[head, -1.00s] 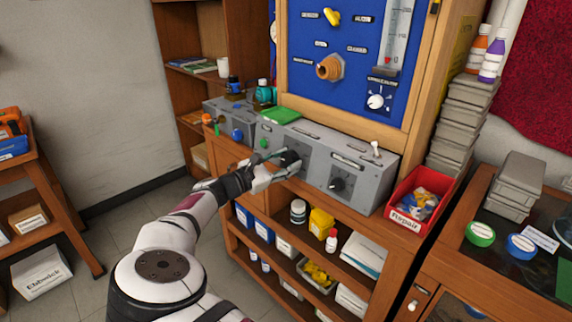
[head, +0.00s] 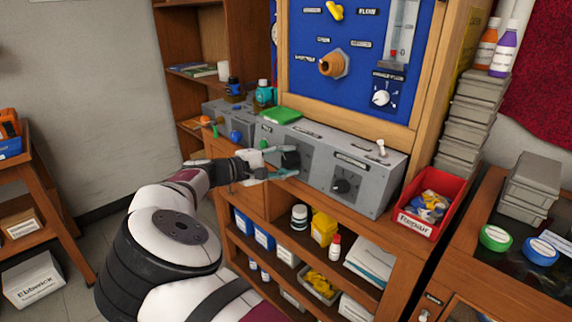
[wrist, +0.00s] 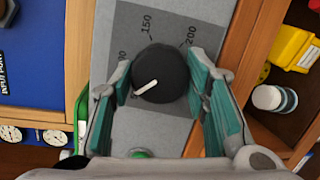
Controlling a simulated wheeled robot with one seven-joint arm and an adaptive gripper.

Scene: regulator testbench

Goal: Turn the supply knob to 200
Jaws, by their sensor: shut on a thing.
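The supply knob (head: 291,159) is a black round knob on the front of a grey bench unit (head: 322,160). In the wrist view the knob (wrist: 162,75) has a white pointer line towards the lower left. The printed scale shows 150 above the knob and 200 at its upper right; a number at the left is partly hidden. The pointer is away from the 200 mark. My gripper (head: 280,172) has its teal-padded fingers on either side of the knob, shut on it; the gripper also shows in the wrist view (wrist: 163,92).
A second black knob (head: 342,186) is on the same unit to the right. A red bin (head: 404,222) stands at the right end. A green item (head: 281,115) lies on top. Shelves below hold a yellow container (head: 323,228) and a white jar (head: 299,217).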

